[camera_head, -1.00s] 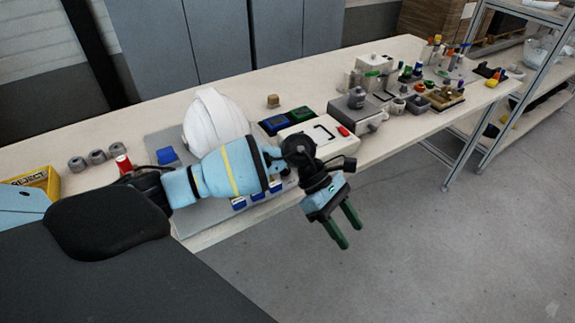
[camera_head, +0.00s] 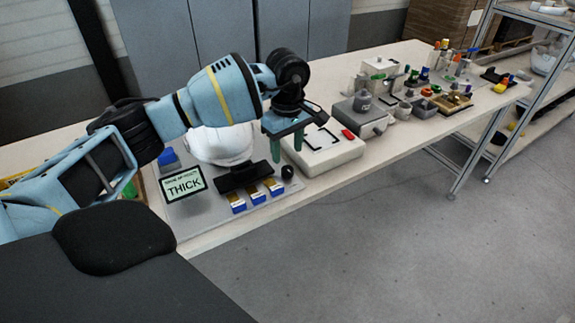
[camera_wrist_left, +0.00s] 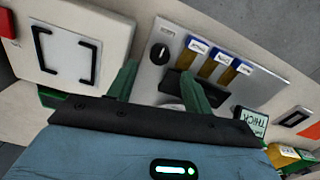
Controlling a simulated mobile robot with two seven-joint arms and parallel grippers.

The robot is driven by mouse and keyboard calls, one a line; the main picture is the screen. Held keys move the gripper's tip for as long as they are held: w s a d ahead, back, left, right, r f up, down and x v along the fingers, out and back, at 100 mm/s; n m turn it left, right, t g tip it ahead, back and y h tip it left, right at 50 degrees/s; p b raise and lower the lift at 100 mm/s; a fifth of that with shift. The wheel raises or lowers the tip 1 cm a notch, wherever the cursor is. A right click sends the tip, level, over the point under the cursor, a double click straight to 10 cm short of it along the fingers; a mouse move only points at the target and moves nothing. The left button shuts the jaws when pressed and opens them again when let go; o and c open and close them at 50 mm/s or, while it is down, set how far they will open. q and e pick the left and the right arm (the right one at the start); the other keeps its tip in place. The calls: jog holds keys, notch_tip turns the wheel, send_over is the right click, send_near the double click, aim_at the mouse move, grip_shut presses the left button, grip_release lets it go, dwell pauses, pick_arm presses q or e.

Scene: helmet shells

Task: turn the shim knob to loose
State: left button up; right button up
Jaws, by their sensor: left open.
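The shim knob (camera_head: 288,172) is a small round black knob at the right end of the grey plate (camera_head: 215,213). In the left wrist view the knob (camera_wrist_left: 160,52) shows a light pointer line, set along the picture's vertical with a slight tilt. My left gripper (camera_head: 287,154) points down above the plate near the knob, its two green fingers apart and empty. In the left wrist view the knob lies just beyond and between the fingertips (camera_wrist_left: 159,70), with no visible contact. My right gripper is not in view.
A sign reading THICK (camera_head: 185,184) stands on the plate's left part. A black block (camera_head: 243,176), several blue-and-yellow pieces (camera_head: 257,194) and a white helmet shell (camera_head: 218,146) are close by. A white box with a red button (camera_head: 347,134) stands right of the gripper.

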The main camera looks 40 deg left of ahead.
aim_at(287, 169)
pick_arm(q)
notch_tip(287, 169, down, 6)
jog(key=shift+f, duration=0.1)
dwell(0.4)
jog(key=c, duration=1)
